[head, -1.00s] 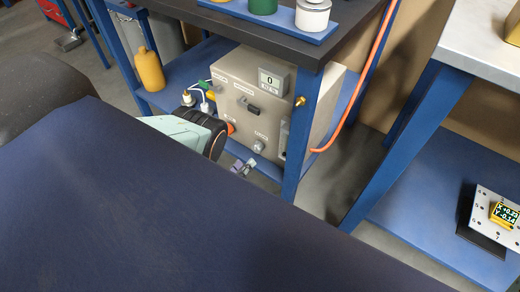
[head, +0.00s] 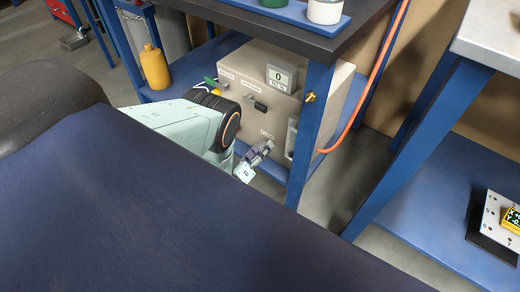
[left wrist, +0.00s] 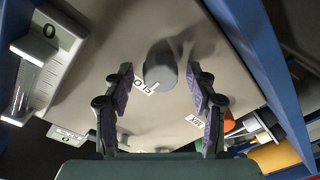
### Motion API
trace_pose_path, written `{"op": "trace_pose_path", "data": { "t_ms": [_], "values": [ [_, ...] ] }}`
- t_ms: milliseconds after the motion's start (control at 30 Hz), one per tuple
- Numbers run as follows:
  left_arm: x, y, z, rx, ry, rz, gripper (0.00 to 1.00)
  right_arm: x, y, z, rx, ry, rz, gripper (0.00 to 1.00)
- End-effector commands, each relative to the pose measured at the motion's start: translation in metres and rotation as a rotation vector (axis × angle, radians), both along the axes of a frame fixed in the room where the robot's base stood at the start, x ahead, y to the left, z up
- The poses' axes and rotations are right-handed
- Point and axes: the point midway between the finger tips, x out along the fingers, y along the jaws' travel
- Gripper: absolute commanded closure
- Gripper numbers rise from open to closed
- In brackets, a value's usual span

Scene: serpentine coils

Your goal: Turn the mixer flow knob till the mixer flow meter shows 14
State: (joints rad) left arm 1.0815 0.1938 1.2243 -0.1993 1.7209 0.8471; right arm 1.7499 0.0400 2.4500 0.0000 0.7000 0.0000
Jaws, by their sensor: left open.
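The grey round knob (left wrist: 160,68) sticks out of a beige box between the spread fingers of my left gripper (left wrist: 160,88) in the left wrist view. The fingers stand on either side of it, apart from it. In the head view my left gripper (head: 256,155) is low at the box front and hides the knob. A display (head: 281,78) at the top of the box reads 0, with small text below too tiny to read. A clear upright gauge (left wrist: 38,65) shows a 0 at one end. I cannot tell which is the mixer flow meter. My right gripper is not in view.
The beige box (head: 240,66) stands on a blue shelf, with a blue table leg (head: 311,140) to its right. A yellow bottle (head: 155,68) stands left. An orange hose (head: 372,90) hangs right.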

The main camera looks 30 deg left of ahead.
Motion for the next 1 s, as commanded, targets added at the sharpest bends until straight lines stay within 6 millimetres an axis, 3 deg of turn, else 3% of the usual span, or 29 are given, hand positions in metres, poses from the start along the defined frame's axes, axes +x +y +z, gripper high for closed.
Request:
{"op": "trace_pose_path", "data": {
  "t_ms": [633, 1000],
  "values": [
    [-0.0006, 0.0000, -0.0001, 0.000, 0.000, 0.000, 0.96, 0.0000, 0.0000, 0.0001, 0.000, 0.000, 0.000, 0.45],
    [-0.0007, -0.0003, -0.0003, 0.064, -0.005, 0.000, 0.97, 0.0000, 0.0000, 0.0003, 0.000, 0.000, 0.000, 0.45]
  ]
}}
